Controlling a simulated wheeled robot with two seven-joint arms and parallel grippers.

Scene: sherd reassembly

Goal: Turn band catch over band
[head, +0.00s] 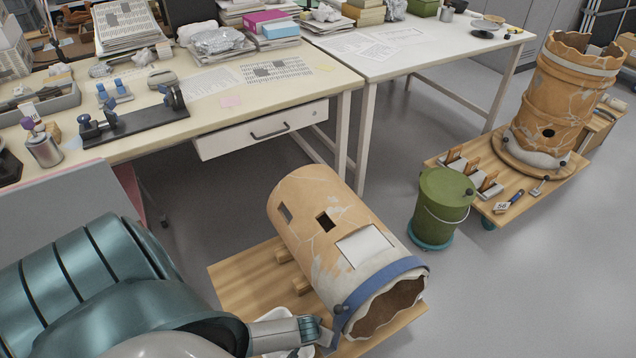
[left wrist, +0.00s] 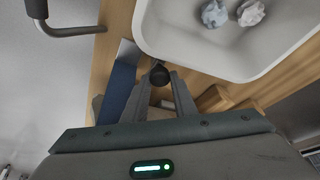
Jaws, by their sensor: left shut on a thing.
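The blue band (head: 395,274) runs around the open, jagged end of a large terracotta vessel (head: 300,215), which lies on its side. The band catch (head: 338,309) has a dark ball knob and sits at the near lower side of the band. My left gripper (head: 318,332) is at the catch, shut on it. In the left wrist view the catch's black knob (left wrist: 160,75) shows between the fingertips of my left gripper (left wrist: 162,88), with the blue band (left wrist: 117,92) just left. The catch's lower part is hidden by the fingers. My right gripper is not in view.
The vessel rests on wooden chocks on a wooden board (head: 232,279). A white tray (left wrist: 205,58) holding crumpled wads is close to my left gripper. A green lidded bucket (head: 443,205) stands to the right. Worktables (head: 150,135) stand behind, with grey floor between.

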